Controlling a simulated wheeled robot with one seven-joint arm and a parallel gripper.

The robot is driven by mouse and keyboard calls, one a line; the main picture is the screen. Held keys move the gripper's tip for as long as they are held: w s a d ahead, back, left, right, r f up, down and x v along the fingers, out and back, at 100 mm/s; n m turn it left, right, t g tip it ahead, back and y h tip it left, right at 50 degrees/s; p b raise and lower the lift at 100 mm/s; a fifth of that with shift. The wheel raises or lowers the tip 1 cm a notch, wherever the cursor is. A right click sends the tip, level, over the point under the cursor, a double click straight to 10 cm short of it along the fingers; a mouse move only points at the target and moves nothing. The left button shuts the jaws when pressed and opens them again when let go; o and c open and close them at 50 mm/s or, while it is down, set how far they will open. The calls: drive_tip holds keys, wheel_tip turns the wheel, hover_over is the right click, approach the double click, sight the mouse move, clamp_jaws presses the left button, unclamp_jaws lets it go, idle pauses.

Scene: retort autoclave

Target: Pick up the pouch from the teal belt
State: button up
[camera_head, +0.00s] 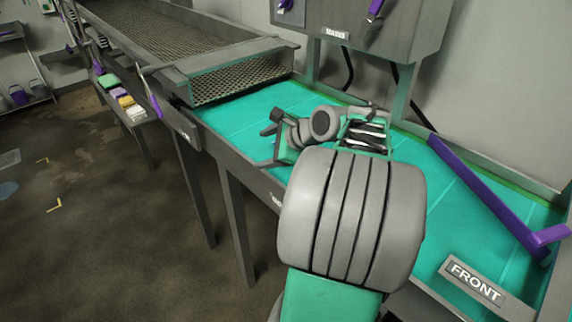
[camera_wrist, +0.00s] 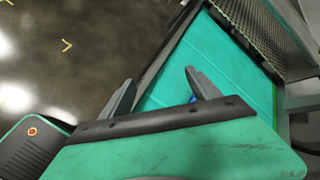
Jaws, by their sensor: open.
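The teal belt (camera_head: 252,115) runs from the mesh conveyor toward the front right. My gripper (camera_head: 262,148) is over the belt's near edge, with its fingers apart. In the wrist view my gripper (camera_wrist: 160,78) shows two spread grey fingers with nothing clearly held between them. The left finger is against the floor and table edge, the right one over the teal belt (camera_wrist: 232,45). A small blue patch (camera_wrist: 193,99) shows beside the right finger's base, mostly hidden; I cannot tell if it is the pouch. No pouch shows clearly in the head view, where my arm hides part of the belt.
A mesh conveyor (camera_head: 243,80) with raised metal sides adjoins the belt's far end. A purple bar (camera_head: 485,192) slants across the belt's right side. A "FRONT" sign (camera_head: 474,281) is at the near edge. A grey cabinet (camera_head: 365,30) hangs above. Open floor (camera_head: 110,230) lies left.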

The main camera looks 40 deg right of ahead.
drive_tip(key=s+d+f+m+t+b, duration=0.1)
drive_tip(key=s+d+m, duration=0.1)
drive_tip(key=d+m, duration=0.1)
drive_tip(key=s+d+f+m+t, duration=0.1)
drive_tip(key=s+d+m, duration=0.1)
drive_tip(key=d, duration=0.3)
drive_tip(key=s+d+m+t+b, duration=0.1)
drive_tip(key=s+d+m, duration=0.1)
drive_tip(key=d+m, duration=0.2)
drive_tip(key=shift+f+h+b, duration=0.35)
drive_tip(key=shift+f+h, duration=0.05)
drive_tip(key=shift+d+m+t, duration=0.2)
drive_tip(key=shift+m+t, duration=0.1)
drive_tip(key=shift+m, duration=0.2)
drive_tip(key=x, duration=0.7)
drive_tip(key=shift+w+a+f, duration=0.1)
drive_tip(key=shift+w+a, duration=0.05)
drive_tip(key=shift+w, duration=0.05)
drive_tip(key=shift+c, duration=0.3)
drive_tip(key=c, duration=1.4)
